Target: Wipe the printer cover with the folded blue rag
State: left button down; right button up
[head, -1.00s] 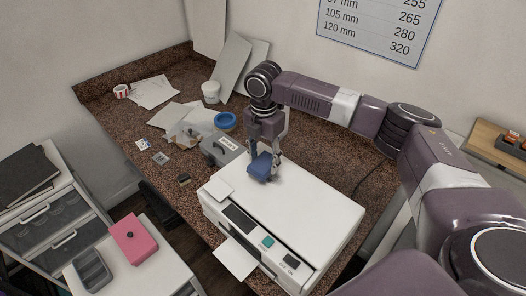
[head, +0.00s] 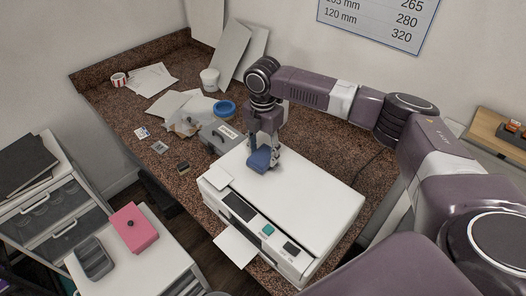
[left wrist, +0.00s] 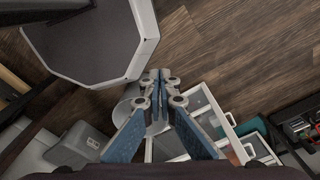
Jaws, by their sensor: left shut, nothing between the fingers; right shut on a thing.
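The white printer (head: 312,205) stands on the brown speckled counter, with its flat cover facing up. The folded blue rag (head: 261,161) is at the cover's back left part. My right gripper (head: 268,152) is shut on the rag from above and hides part of it. The rag appears to touch the cover, though its underside is hidden. My left gripper (left wrist: 160,78) shows only in the left wrist view, shut and empty above the wooden floor.
A grey box (head: 222,138), a blue roll (head: 224,108) and a white tub (head: 210,79) stand behind the printer. Loose papers (head: 152,79) lie farther back. A pink box (head: 135,228) sits on a white cabinet at left. The cover's right part is clear.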

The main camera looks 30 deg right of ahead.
aim_at(281, 177)
jog(key=shift+f, duration=0.45)
jog(key=shift+f, duration=0.5)
jog(key=shift+s, duration=0.1)
jog(key=shift+s+d, duration=0.35)
jog(key=shift+s, duration=0.5)
jog(key=shift+s+d, duration=0.3)
jog(key=shift+s, duration=0.5)
jog(key=shift+s+d+f, duration=0.1)
jog(key=shift+s+d, duration=0.2)
jog(key=shift+s, duration=0.6)
jog(key=shift+s+d, duration=0.3)
jog(key=shift+s, duration=0.6)
jog(key=shift+w+a, duration=0.4)
jog(key=shift+w, duration=0.8)
jog(key=shift+w+a, duration=0.45)
jog(key=shift+w, duration=0.7)
jog(key=shift+w+a, duration=0.4)
jog(key=shift+w, duration=0.8)
jog(key=shift+r, duration=3)
